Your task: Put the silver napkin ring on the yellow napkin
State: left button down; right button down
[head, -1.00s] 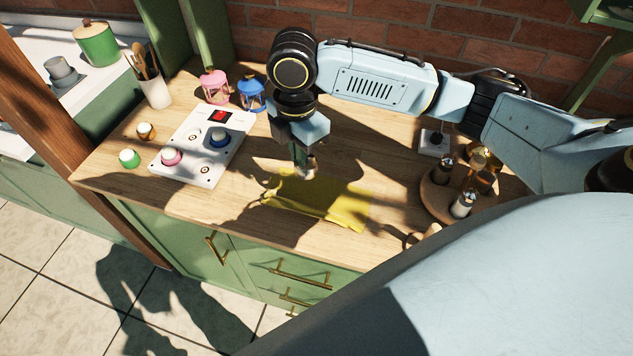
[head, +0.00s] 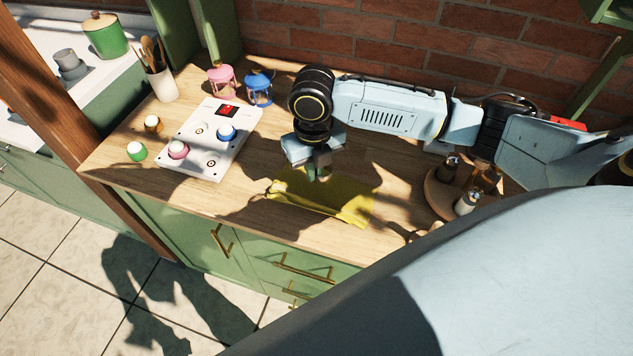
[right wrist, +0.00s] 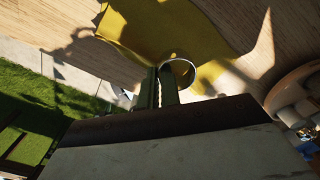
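The yellow napkin (head: 350,205) lies on the wooden counter, partly shaded by my arm. It also shows in the right wrist view (right wrist: 140,25) behind the fingers. My right gripper (head: 321,174) points down over the napkin's back part in the head view. In the right wrist view its fingers (right wrist: 160,86) are close together, with the silver napkin ring (right wrist: 191,76) at their tips. They appear shut on the ring's wall, and the ring is seen against the napkin. Whether it touches the cloth I cannot tell. In the head view the ring is not clearly visible. My left gripper is not in view.
A white board (head: 210,140) with blue and pink knobs lies left of the napkin. Pink (head: 221,80) and blue (head: 259,90) lanterns stand behind it. A round wooden tray (head: 436,197) with shakers is on the right.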

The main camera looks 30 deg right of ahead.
aim_at(314, 198)
jog(key=shift+f, duration=3.05)
jog(key=shift+f, duration=0.1)
jog(key=shift+f+b, duration=0.3)
jog(key=shift+f, duration=0.2)
jog(key=c, duration=1.7)
grip_release()
jog(key=shift+o, duration=0.4)
jog(key=shift+r, duration=0.15)
notch_tip(314, 198, up, 13)
jog(key=shift+p, duration=0.6)
